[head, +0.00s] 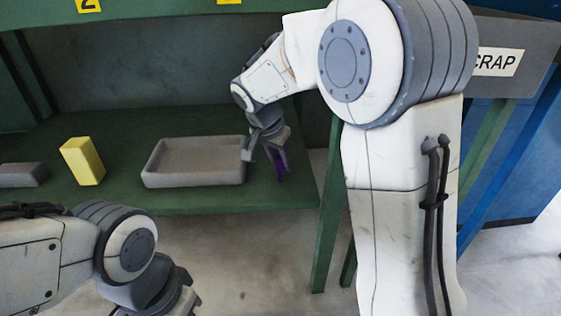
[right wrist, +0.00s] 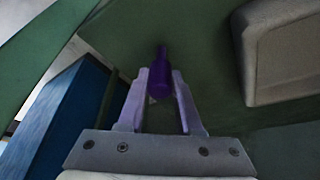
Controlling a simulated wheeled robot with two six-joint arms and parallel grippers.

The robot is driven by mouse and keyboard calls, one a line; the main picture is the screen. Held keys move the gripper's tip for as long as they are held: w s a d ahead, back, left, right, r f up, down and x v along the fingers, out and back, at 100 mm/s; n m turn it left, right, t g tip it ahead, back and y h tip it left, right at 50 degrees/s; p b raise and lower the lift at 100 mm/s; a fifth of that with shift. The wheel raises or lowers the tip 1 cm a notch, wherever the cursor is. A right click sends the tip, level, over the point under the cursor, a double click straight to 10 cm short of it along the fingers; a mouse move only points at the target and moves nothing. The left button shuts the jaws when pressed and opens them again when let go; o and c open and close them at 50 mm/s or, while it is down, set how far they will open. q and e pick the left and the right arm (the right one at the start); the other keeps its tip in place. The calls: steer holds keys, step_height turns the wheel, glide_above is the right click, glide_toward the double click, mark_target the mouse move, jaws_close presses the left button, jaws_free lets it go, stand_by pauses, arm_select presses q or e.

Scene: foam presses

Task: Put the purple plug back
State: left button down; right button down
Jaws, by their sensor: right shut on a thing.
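The purple plug (right wrist: 159,72) is between the two fingertips of my right gripper (right wrist: 160,88) in the right wrist view. In the head view the plug (head: 279,165) shows as a small purple piece at my right gripper (head: 268,152), just right of the grey tray (head: 195,184). The right gripper is shut on the plug, over the green shelf (head: 230,200) near its right end. Whether the plug touches the shelf I cannot tell. My left gripper (head: 185,302) is at the bottom left, cut off by the frame edge; its fingertips do not show clearly.
A yellow block (head: 83,162) stands left of the tray, and a grey block (head: 22,175) lies at the far left. The tray looks empty. A green post (head: 328,215) stands at the shelf's right end. A blue bin (head: 515,150) with a SCRAP sign (head: 497,62) is at the right.

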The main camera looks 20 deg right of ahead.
steer(key=c, duration=0.6)
jaws_free()
steer(key=shift+f, duration=0.15)
steer(key=shift+a+r+p, duration=0.1)
steer(key=shift+r+p, duration=0.3)
steer(key=shift+r, duration=0.15)
steer(key=p+v, duration=0.4)
steer(key=v, duration=0.1)
steer(key=s+a+p, duration=0.3)
steer(key=s+a, duration=0.4)
steer(key=a, duration=0.2)
steer(key=s+a+n+g+y, duration=0.1)
steer(key=s+n, duration=0.5)
steer(key=s, duration=0.1)
steer(key=s+a+f+n+g+y, duration=0.1)
steer(key=s+a+n+y, duration=0.1)
steer(key=s+n, duration=0.4)
steer(key=s+a+f+n+y, duration=0.1)
steer(key=s+a+n, duration=0.1)
steer(key=s+n, duration=0.3)
steer(key=shift+s+f+n+g, duration=0.1)
steer(key=shift+s+n+g, duration=0.3)
steer(key=shift+s, duration=1.15)
